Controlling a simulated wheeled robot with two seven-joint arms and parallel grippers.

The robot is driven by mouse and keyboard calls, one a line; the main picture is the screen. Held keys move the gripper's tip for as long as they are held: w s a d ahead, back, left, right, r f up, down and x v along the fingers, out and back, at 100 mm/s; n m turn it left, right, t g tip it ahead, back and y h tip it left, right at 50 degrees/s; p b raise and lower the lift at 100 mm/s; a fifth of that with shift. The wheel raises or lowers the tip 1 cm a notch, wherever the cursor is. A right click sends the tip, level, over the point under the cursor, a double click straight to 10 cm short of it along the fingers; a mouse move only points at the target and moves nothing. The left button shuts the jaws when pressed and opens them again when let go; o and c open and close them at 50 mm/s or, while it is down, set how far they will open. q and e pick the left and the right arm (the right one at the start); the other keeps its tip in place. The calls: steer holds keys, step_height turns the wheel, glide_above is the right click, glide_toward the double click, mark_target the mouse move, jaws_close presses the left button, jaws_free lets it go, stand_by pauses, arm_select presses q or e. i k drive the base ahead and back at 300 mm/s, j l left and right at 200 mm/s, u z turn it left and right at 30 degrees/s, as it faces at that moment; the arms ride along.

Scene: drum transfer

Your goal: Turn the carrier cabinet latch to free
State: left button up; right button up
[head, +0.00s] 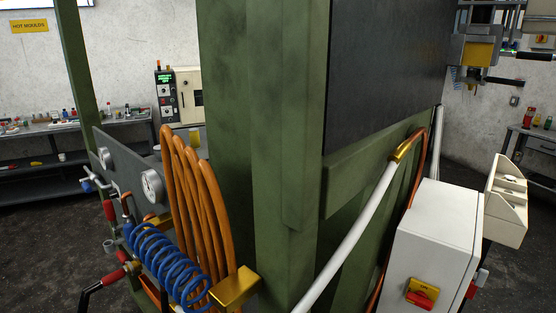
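A light grey cabinet (436,240) is mounted low at the right on the green machine. A red rotary handle on a yellow plate (421,294) sits at the bottom of its front face. I cannot tell whether this is the carrier cabinet or whether the handle is its latch. No other latch can be made out. Neither of my grippers is in view.
A large green machine frame (275,150) fills the middle. Orange hoses (195,190), a blue coiled hose (170,262) and a gauge (152,186) crowd its left side. A white pipe (350,240) slants beside the cabinet. A bench (40,128) stands at back left.

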mark_target(480, 277)
steer(key=l+z, duration=0.25)
steer(key=l, duration=0.25)
steer(key=i+l+z, duration=0.1)
steer(key=l+z, duration=0.15)
steer(key=l, duration=0.2)
steer(key=i+l+z, duration=0.25)
steer(key=l, duration=0.25)
steer(key=k, duration=0.1)
